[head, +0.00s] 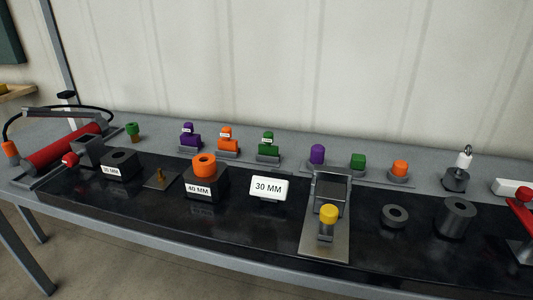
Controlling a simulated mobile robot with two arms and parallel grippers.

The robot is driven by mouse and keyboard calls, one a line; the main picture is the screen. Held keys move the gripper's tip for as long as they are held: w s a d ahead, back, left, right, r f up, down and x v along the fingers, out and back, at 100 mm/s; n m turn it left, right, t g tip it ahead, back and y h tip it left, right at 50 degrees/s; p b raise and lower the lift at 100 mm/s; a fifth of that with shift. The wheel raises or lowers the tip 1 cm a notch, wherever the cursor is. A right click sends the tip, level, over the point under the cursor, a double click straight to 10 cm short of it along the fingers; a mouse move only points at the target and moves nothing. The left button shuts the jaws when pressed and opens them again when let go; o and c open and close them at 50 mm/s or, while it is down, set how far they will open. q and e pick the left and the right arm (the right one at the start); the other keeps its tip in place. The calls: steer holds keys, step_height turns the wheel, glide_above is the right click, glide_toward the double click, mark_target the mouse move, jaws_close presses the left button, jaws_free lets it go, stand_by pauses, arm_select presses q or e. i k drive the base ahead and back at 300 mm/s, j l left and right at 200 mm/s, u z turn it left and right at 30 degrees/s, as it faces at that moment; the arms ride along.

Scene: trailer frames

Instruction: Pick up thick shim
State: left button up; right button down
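Two dark grey round pieces with a centre hole lie on the right part of the black work surface. The taller one (455,218), which looks like the thick shim, stands upright on its flat end. The flatter ring (394,215) lies to its left, apart from it. No label marks either piece. Neither of my grippers is in view, and nothing covers the two pieces.
A metal fixture with a yellow knob (328,212) stands left of the ring. A white 30 MM sign (268,187) and a 40 MM block (205,184) with an orange ring stand further left. A red-handled tool (524,216) is at the right edge. Coloured pieces line the back.

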mark_target(188, 138)
steer(key=i+j, duration=0.1)
steer(key=j, duration=0.75)
steer(key=i+j, duration=0.15)
steer(key=j, duration=0.25)
steer(key=z, duration=1.25)
steer(key=i+l+u, duration=0.2)
steer(key=k, duration=0.1)
